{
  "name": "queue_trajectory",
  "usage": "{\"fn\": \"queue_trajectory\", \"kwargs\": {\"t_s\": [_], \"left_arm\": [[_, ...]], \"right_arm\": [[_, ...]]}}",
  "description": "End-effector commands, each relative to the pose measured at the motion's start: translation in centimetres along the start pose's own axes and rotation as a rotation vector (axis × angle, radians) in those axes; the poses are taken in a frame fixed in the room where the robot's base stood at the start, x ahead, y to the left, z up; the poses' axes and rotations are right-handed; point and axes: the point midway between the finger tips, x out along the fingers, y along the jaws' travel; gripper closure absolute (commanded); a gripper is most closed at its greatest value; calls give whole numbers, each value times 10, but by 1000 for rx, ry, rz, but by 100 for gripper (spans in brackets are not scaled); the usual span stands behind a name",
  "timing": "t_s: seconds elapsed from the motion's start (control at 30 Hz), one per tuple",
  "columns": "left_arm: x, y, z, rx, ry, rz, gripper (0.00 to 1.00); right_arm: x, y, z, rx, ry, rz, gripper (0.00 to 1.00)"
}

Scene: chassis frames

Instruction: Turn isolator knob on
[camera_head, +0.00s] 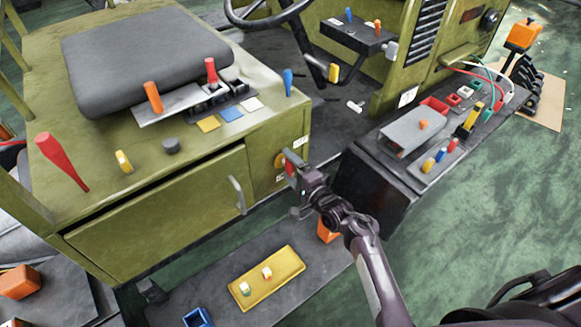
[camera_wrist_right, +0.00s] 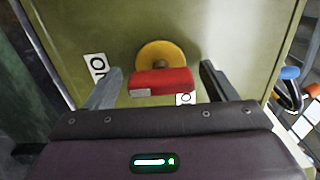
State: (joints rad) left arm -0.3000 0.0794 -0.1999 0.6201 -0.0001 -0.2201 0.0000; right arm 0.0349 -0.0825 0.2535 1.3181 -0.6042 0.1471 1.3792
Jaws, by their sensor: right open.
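The isolator knob has a red bar handle (camera_wrist_right: 163,82) on a round yellow disc (camera_wrist_right: 156,54), fixed to the green side panel. In the head view its yellow disc (camera_head: 279,160) shows at the panel's front right corner, partly covered by my gripper. My right gripper (camera_wrist_right: 161,70) is open, with one finger on each side of the red handle and visible gaps to both. In the head view my right gripper (camera_head: 295,178) is at the panel. White labels (camera_wrist_right: 97,67) with dark marks are beside and below the knob. My left gripper is not in view.
A green cabinet (camera_head: 160,215) with a grey door handle (camera_head: 237,195) is to the left. A dark console (camera_head: 375,185) with a grey box stands close on the right. A yellow tray (camera_head: 277,284) lies on the low step below. Green floor is open at right.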

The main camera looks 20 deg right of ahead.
Motion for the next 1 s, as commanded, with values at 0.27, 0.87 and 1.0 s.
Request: {"fn": "queue_trajectory", "kwargs": {"t_s": [0.27,0.87,1.0], "left_arm": [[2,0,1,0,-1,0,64],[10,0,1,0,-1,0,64],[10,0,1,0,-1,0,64]], "right_arm": [[-16,2,0,-1,1,1,22],[-79,0,0,0,0,0,22],[-78,0,0,0,0,0,22]]}}
